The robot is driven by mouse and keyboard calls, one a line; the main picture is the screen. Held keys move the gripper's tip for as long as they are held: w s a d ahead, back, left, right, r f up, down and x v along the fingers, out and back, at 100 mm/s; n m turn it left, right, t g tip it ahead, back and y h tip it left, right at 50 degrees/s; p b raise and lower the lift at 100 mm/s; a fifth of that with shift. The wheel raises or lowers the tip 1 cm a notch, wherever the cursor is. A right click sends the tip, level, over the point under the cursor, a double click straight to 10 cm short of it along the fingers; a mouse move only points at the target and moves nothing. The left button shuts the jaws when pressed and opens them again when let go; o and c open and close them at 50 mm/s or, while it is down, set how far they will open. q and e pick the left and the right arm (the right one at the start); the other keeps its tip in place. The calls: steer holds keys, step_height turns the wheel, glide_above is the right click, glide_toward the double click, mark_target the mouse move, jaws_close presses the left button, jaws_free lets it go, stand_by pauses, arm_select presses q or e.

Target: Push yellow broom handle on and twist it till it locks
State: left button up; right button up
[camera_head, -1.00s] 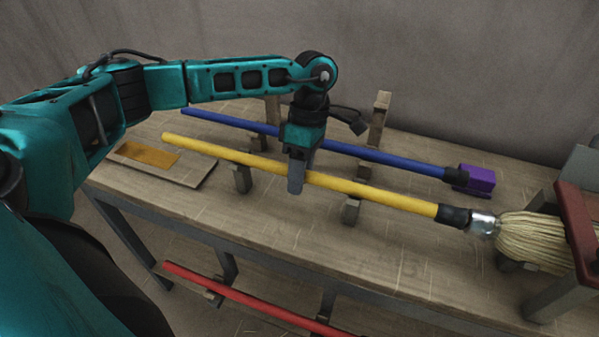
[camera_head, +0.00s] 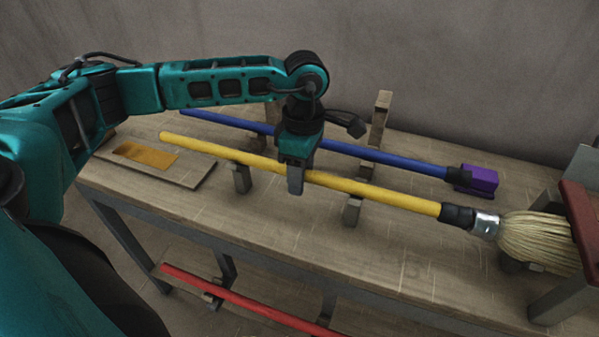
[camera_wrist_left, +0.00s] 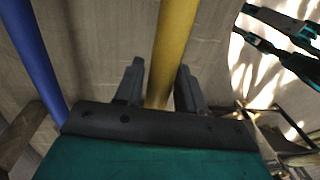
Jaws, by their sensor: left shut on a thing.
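The yellow broom handle (camera_head: 385,192) lies across two wooden rests above the bench. Its right end meets a black collar (camera_head: 458,216) and a shiny metal ferrule (camera_head: 485,225) on the pale straw broom head (camera_head: 538,243). I cannot tell whether the joint is locked. My left gripper (camera_head: 295,187) comes down from above and is shut around the handle between the rests. In the left wrist view the handle (camera_wrist_left: 173,45) runs between the two dark fingers (camera_wrist_left: 158,90). My right gripper is not visible in the head view.
A blue handle (camera_head: 385,157) with a purple block (camera_head: 477,180) lies behind the yellow one. A wooden post (camera_head: 380,118) stands near it. A red frame (camera_head: 582,215) stands by the broom head. A red handle (camera_head: 245,301) lies on the lower shelf. The bench front is clear.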

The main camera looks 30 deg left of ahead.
arm_select(q)
steer(key=shift+s+d+f, duration=0.1)
steer(key=shift+d+f, duration=0.05)
steer(key=shift+d, duration=0.15)
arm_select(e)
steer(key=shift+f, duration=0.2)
arm_select(q)
steer(key=shift+t+b, duration=0.7)
steer(key=shift+b, duration=0.2)
steer(key=shift+t+b, duration=0.6)
steer(key=shift+b, duration=0.25)
steer(key=shift+c, duration=0.2)
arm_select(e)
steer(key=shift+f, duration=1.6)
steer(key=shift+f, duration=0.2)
arm_select(q)
steer(key=shift+r+y, duration=0.2)
steer(key=shift+y, duration=0.1)
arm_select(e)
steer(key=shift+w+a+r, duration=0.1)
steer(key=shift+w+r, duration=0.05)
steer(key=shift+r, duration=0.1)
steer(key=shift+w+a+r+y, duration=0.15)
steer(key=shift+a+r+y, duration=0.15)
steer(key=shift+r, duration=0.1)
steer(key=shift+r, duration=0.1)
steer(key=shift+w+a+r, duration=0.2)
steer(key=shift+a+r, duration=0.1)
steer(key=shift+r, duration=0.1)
